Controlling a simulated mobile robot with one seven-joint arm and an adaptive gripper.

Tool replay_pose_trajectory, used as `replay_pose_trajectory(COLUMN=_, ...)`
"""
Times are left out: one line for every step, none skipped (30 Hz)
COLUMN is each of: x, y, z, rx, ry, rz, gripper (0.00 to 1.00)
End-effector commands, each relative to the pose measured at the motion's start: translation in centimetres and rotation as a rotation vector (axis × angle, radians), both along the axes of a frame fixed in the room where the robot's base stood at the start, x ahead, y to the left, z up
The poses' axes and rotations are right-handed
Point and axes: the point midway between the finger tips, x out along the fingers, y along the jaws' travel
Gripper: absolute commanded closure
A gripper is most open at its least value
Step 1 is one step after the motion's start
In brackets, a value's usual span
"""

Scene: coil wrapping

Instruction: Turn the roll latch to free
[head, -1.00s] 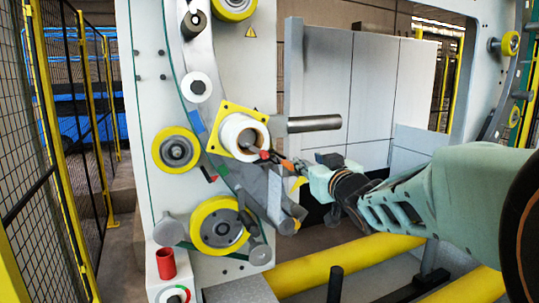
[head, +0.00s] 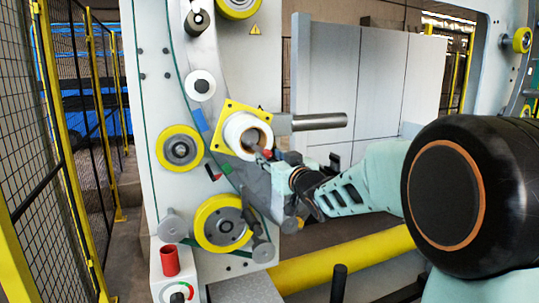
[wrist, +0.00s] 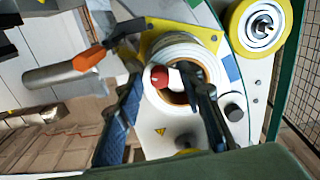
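The white roll (head: 233,130) with a brown core is mounted on a yellow square plate on the machine panel. It fills the middle of the wrist view (wrist: 180,50). A red ball knob (wrist: 159,77), which looks like the roll latch's end, sits in front of the roll's core; it also shows in the head view (head: 267,153). My gripper (wrist: 163,84) is open, with one finger on each side of the knob. I cannot tell whether either finger touches it. In the head view my gripper (head: 272,158) is at the roll's lower right, largely hidden by my wrist.
A grey metal bar (head: 320,121) sticks out right of the roll. An orange-ended lever (wrist: 88,58) is left of my gripper in the wrist view. Yellow fencing is at left.

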Motion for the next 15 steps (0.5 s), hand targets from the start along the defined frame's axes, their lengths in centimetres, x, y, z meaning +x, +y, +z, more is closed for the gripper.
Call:
replay_pose_trajectory(x=0.46, y=0.22, z=0.00, rx=0.001, ry=0.001, rz=0.000, gripper=0.66)
replay_pose_trajectory(x=0.68, y=0.29, z=0.00, rx=0.001, ry=0.001, rz=0.000, gripper=0.66)
replay_pose_trajectory(x=0.90, y=0.36, z=-0.01, rx=0.001, ry=0.001, rz=-0.001, gripper=0.66)
replay_pose_trajectory(x=1.03, y=0.40, z=-0.01, rx=0.001, ry=0.001, rz=-0.001, gripper=0.66)
replay_pose_trajectory(x=1.13, y=0.43, z=-0.02, rx=0.001, ry=0.001, rz=-0.001, gripper=0.66)
replay_pose_trajectory(x=1.23, y=0.47, z=-0.03, rx=0.001, ry=0.001, rz=-0.001, gripper=0.66)
replay_pose_trajectory(x=1.29, y=0.50, z=-0.03, rx=0.001, ry=0.001, rz=-0.001, gripper=0.66)
replay_pose_trajectory(x=1.33, y=0.50, z=-0.04, rx=0.001, ry=0.001, rz=-0.001, gripper=0.66)
replay_pose_trajectory(x=1.36, y=0.51, z=-0.04, rx=0.001, ry=0.001, rz=-0.001, gripper=0.66)
replay_pose_trajectory(x=1.36, y=0.51, z=-0.04, rx=0.001, ry=0.001, rz=-0.001, gripper=0.66)
replay_pose_trajectory(x=1.36, y=0.51, z=-0.04, rx=0.001, ry=0.001, rz=-0.001, gripper=0.66)
replay_pose_trajectory(x=1.35, y=0.51, z=-0.04, rx=0.000, ry=0.001, rz=-0.001, gripper=0.66)
replay_pose_trajectory(x=1.35, y=0.51, z=-0.04, rx=0.000, ry=0.001, rz=-0.001, gripper=0.66)
replay_pose_trajectory(x=1.34, y=0.51, z=-0.04, rx=0.000, ry=0.001, rz=-0.001, gripper=0.66)
replay_pose_trajectory(x=1.34, y=0.51, z=-0.04, rx=0.000, ry=0.001, rz=-0.001, gripper=0.67)
